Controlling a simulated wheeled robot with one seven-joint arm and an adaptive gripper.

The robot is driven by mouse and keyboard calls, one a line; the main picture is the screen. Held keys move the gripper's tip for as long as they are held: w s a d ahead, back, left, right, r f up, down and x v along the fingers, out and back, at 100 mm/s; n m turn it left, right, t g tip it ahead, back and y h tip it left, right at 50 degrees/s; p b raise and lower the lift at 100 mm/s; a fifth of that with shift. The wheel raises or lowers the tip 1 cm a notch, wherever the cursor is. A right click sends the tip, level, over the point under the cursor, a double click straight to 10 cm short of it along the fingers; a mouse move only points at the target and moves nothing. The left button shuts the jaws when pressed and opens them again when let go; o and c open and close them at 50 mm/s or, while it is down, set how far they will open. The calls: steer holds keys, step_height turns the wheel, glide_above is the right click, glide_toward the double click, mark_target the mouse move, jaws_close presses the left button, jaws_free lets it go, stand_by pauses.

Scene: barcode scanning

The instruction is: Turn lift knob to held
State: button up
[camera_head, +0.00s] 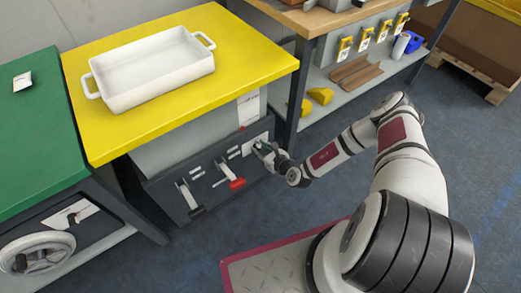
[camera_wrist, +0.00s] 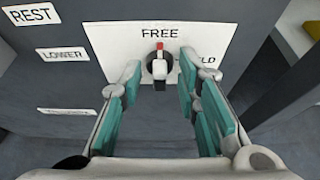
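The lift knob (camera_wrist: 160,66) is a dark round knob with a light grip bar and a red mark, on a white plate (camera_wrist: 110,45). Its red mark points up at the word FREE. The word HELD, to the right of the knob, is partly covered by a finger. My gripper (camera_wrist: 160,78) is open, with teal-padded fingers to the left and right of the knob. I cannot tell how far the fingertips are from the knob. In the head view, my gripper (camera_head: 264,150) is at the right of the dark control panel (camera_head: 205,175) and hides the knob.
Left of the knob are labels REST (camera_wrist: 32,14) and LOWER (camera_wrist: 62,54). The panel also has a red-handled lever (camera_head: 236,183) and another lever (camera_head: 188,195). A white tray (camera_head: 150,95) stands on the yellow tabletop (camera_head: 245,65) above. A workbench leg (camera_head: 290,115) is close to my gripper.

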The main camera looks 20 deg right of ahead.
jaws_close()
stand_by(0.3)
steer(key=m+y+b, duration=0.2)
steer(key=m+b, duration=0.2)
steer(key=m+y+b, duration=0.2)
steer(key=m+b, duration=0.2)
steer(key=m, duration=0.1)
steer(key=d+f+m+y+b, duration=0.1)
steer(key=m+y+b, duration=0.2)
steer(key=m+b, duration=0.1)
steer(key=shift+w+f+t, duration=0.1)
steer(key=shift+w+t, duration=0.05)
steer(key=shift+t, duration=0.25)
steer(key=shift+m, duration=0.3)
stand_by(0.6)
jaws_free()
